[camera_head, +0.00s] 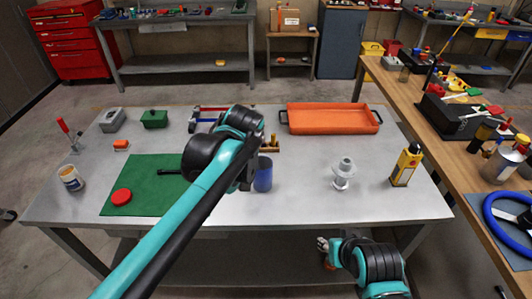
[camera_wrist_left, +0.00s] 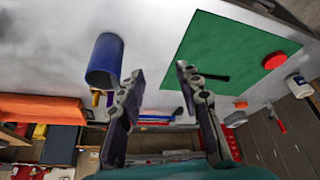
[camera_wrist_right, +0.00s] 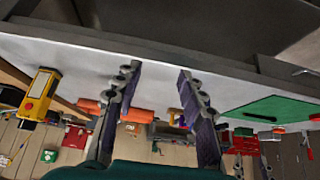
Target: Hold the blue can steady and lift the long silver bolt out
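The blue can (camera_head: 263,178) stands upright on the grey table, just right of my left arm's end. It also shows in the left wrist view (camera_wrist_left: 106,58), beside and outside one finger. My left gripper (camera_wrist_left: 158,72) is open, with nothing between its fingers; the can is not between them. My right gripper (camera_wrist_right: 158,72) is open and empty. In the head view it (camera_head: 322,243) is low, in front of the table's front edge. I cannot make out the long silver bolt in any view; the can's mouth is partly hidden by my left arm.
A green mat (camera_head: 145,195) with a red disc (camera_head: 122,196) lies to the left. An orange tray (camera_head: 330,120) is at the back. The table's front right is clear.

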